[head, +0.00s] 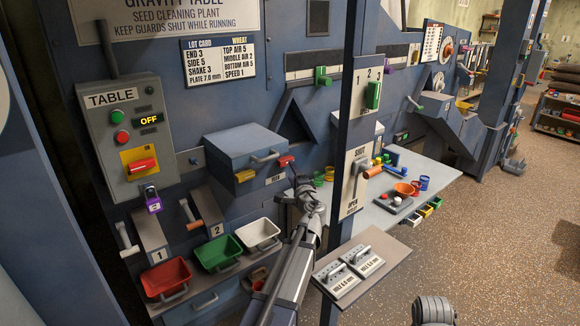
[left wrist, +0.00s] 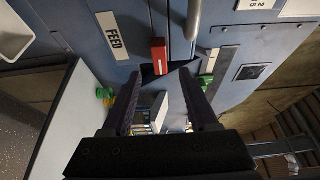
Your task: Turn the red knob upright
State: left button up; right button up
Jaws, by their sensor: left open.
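A small red knob (head: 286,161) is on the blue machine front, just above the FEED label and right of a blue box. In the left wrist view the red knob (left wrist: 158,52) has a pale mark and lies lengthwise along the FEED lettering, so it lies sideways. My left gripper (head: 298,180) is just right of and below it in the head view. In the left wrist view my left gripper (left wrist: 161,78) is open, with the knob beyond and between its fingertips, apparently apart from them. My right gripper is not in view.
A control box (head: 126,140) at left carries another red switch handle (head: 141,165) on a yellow plate. The blue box (head: 245,150) with a grey bar handle stands beside the knob. Red, green (head: 218,252) and white bins sit below. A grey table (head: 400,200) is to the right.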

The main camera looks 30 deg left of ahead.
aim_at(286, 163)
pick_arm(q)
jog(key=x, duration=0.7)
jog(key=shift+w+a, duration=0.1)
jog(key=shift+a, duration=0.1)
grip_shut()
dwell(0.4)
